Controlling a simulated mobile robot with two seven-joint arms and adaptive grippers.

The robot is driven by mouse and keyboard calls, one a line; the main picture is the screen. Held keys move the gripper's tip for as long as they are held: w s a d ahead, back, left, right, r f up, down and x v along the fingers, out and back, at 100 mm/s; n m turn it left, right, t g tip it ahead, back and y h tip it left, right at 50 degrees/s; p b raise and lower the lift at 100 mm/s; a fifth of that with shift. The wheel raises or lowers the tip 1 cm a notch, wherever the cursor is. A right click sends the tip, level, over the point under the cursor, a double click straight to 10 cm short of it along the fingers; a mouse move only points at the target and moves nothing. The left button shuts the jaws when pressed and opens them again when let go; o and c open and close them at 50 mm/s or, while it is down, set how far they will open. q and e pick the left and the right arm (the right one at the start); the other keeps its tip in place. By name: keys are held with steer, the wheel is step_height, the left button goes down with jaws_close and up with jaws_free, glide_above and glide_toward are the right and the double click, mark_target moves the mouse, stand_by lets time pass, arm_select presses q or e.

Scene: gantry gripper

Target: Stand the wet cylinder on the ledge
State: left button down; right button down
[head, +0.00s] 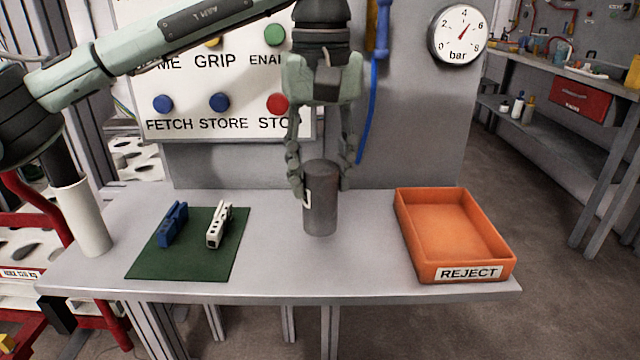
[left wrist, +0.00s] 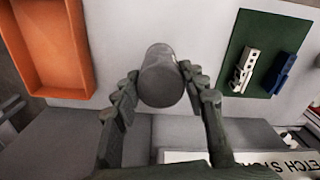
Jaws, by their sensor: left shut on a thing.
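The dark grey cylinder (head: 320,215) is upright between the fingers of my left gripper (head: 321,186). A white label with dark marking shows on its left side. My left gripper comes down from above and is shut on the cylinder's upper part. In the left wrist view the cylinder (left wrist: 162,80) sits between the two fingers. The grey ledge (head: 275,265) lies beneath it; I cannot tell whether the cylinder's base touches it. No wetness can be made out. My right gripper is not in view.
On the ledge's left is a green mat (head: 190,262) with a blue clip (head: 173,225) and a white clip (head: 219,226). A white tube (head: 82,215) stands at the left end. An orange REJECT tray (head: 455,230) is at right. A button panel (head: 215,90) stands behind.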

arm_select(q)
step_height(320, 180, down, 2)
steer(key=shift+f, duration=0.1)
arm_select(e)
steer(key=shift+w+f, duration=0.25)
arm_select(q)
steer(key=shift+f, duration=0.1)
